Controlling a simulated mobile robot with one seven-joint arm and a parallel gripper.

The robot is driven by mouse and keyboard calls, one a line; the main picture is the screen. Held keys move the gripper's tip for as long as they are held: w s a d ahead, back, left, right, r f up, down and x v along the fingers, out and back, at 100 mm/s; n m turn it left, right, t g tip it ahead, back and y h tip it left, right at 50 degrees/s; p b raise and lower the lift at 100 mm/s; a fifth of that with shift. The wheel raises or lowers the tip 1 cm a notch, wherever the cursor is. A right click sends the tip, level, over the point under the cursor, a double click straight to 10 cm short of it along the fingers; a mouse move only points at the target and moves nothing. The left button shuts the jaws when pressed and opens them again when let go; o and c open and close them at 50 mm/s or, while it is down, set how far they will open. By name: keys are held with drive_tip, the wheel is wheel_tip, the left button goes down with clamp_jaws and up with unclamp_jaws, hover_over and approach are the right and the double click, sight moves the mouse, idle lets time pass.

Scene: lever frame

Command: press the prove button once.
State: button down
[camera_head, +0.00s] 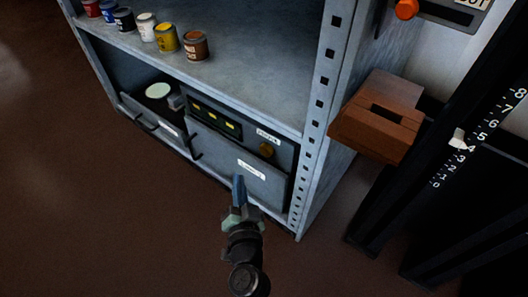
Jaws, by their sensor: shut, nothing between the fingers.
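A grey box unit (216,160) sits on the bottom level of the metal shelf. Its upper panel carries a round brass-coloured button or knob (267,150) at the right. A small white label (268,136) sits just above that knob; its lettering is too small to read surely, so I cannot confirm that this is the prove button. My gripper (239,187) is shut and empty, its blue fingers pointing up the picture. It appears in front of the lower part of the box, below and left of the knob. I cannot tell its exact distance from the box face.
Several paint cans (166,38) stand on the upper shelf (235,65). A perforated shelf post (318,105) is right of the box. A wooden block (380,115) juts out beside it, near a dark numbered scale (480,132). The brown floor (100,220) is open at left.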

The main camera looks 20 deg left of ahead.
drive_tip(key=w+d+b, duration=0.1)
drive_tip(key=w+d, duration=0.1)
drive_tip(key=w, duration=0.4)
drive_tip(key=shift+w+d, duration=0.15)
drive_tip(key=shift+w, duration=0.1)
drive_tip(key=shift+b, duration=0.3)
idle(1.5)
drive_tip(key=shift+w+d, duration=0.15)
drive_tip(key=shift+w, duration=0.25)
drive_tip(key=shift+w+d+b, duration=0.15)
drive_tip(key=shift+w+b, duration=0.25)
drive_tip(key=shift+b, duration=0.1)
idle(0.7)
drive_tip(key=shift+s+a, duration=0.3)
drive_tip(key=shift+s, duration=0.5)
drive_tip(key=shift+s, duration=0.1)
drive_tip(key=shift+s+a+p, duration=0.25)
drive_tip(key=shift+s+a, duration=0.05)
drive_tip(key=shift+s, duration=0.45)
drive_tip(key=shift+s+a+p, duration=0.25)
drive_tip(key=shift+s+p, duration=0.05)
drive_tip(key=shift+s, duration=0.45)
drive_tip(key=shift+s+a+p, duration=0.25)
drive_tip(key=shift+s+a, duration=0.05)
drive_tip(key=shift+s, duration=0.45)
